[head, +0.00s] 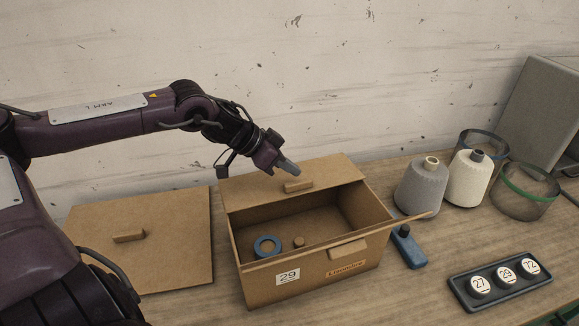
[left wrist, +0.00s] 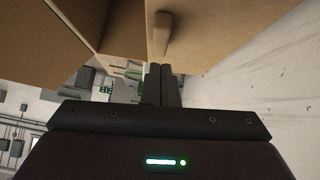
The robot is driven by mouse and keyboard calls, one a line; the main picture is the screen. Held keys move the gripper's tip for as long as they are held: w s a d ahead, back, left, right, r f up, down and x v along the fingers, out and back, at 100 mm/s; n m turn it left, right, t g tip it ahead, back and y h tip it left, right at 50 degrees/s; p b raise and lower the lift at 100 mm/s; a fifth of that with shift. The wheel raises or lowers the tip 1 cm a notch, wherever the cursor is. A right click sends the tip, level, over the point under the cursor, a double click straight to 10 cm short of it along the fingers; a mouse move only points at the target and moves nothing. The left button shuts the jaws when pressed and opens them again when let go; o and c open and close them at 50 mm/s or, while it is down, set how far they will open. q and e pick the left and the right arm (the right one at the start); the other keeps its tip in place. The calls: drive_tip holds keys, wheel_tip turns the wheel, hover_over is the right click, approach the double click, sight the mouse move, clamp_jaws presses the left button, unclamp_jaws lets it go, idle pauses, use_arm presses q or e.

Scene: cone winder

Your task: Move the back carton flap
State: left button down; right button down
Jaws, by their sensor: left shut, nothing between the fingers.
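The open cardboard carton (head: 310,282) stands on the table in the head view. Its back flap (head: 330,173) slopes up at the rear edge and bears a small tab (head: 298,186). My left gripper (head: 289,168) is shut and empty, with its fingertips close to the flap just above the tab. I cannot tell whether they touch it. In the left wrist view, the shut fingers (left wrist: 162,85) point toward the cardboard, and the tab (left wrist: 162,33) shows just beyond them. My right gripper is in neither view.
A flat cardboard panel (head: 180,265) with a tab lies left of the carton. A blue ring (head: 267,246) is inside it. Grey (head: 421,190) and cream (head: 468,179) cones, a blue tool (head: 409,248) and a tray with numbered discs (head: 498,300) stand right. A wall is behind.

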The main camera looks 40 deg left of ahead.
use_arm(q)
drive_tip(key=shift+f, duration=0.7)
